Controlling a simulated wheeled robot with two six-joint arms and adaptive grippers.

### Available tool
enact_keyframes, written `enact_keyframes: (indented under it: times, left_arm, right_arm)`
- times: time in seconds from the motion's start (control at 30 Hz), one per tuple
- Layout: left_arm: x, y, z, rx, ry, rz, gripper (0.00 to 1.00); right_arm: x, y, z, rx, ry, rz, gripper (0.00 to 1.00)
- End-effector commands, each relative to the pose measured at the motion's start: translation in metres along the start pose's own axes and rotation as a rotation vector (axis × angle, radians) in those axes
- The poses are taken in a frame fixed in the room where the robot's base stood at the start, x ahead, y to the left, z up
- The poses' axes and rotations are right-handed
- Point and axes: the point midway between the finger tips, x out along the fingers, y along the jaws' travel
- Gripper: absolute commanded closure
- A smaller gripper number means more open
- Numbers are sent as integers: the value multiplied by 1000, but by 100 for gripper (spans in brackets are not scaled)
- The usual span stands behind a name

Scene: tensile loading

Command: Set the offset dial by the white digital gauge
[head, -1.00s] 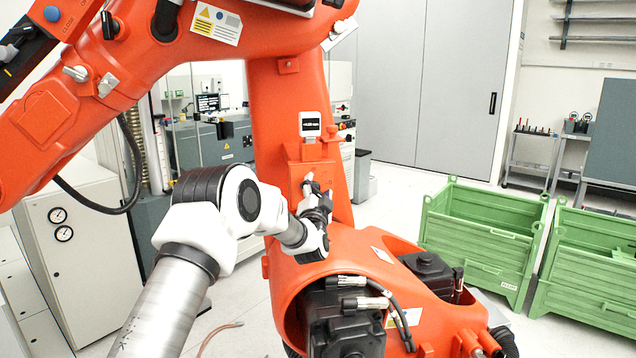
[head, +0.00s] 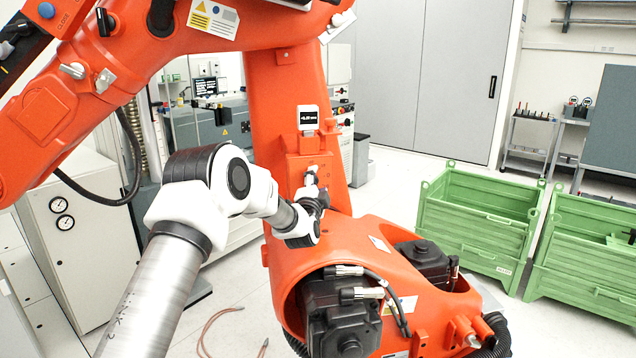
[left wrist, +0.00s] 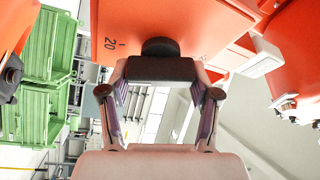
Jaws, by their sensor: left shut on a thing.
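The white digital gauge (head: 308,118) stands upright on the orange machine column, with a dark display whose digits are too small to read surely. Below it, my left gripper (head: 312,183) reaches the front of the orange block (head: 300,163). In the left wrist view, my left gripper (left wrist: 160,82) is shut on the black bar-shaped handle of the offset dial (left wrist: 160,69). The dial's round black hub touches the orange face, where a "20" mark shows at its left. In the head view the dial is mostly hidden by the gripper. My right gripper is not in view.
A big orange machine arm (head: 200,60) spans above my left arm. The orange base with black motors (head: 340,312) lies below the gripper. Green crates (head: 478,225) stand on the floor at the right. A grey cabinet (head: 75,230) stands at the left.

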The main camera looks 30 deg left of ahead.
Motion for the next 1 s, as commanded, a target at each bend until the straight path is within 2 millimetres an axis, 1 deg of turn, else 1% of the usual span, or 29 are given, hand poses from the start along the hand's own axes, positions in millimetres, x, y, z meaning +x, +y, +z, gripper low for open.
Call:
enact_keyframes:
  times: [0.03, 0.13, 0.17, 0.2, 0.23, 0.53, 0.67, 0.77, 1.0]
  left_arm:
    - [0, 0, 3, -3, -6, 0, 73]
    - [0, 0, 3, -4, -6, -1, 73]
    - [0, 0, 3, -4, -6, -1, 34]
    - [0, 0, 3, -4, -6, -1, 20]
    - [0, 0, 3, -4, -5, -1, 12]
    - [0, 0, 1, -3, -2, -1, 12]
    - [-8, 0, 1, -3, -2, 0, 12]
    - [-26, 0, 2, -3, -3, 1, 12]
    - [-88, 0, 4, -5, -5, 2, 12]
  right_arm:
    - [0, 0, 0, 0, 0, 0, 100]
    - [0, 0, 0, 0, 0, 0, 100]
    - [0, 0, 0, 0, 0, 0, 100]
    - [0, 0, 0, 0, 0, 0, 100]
    - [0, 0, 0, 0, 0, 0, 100]
    - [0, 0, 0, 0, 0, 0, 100]
    - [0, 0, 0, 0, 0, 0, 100]
    - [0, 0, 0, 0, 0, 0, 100]
    - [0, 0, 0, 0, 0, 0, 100]
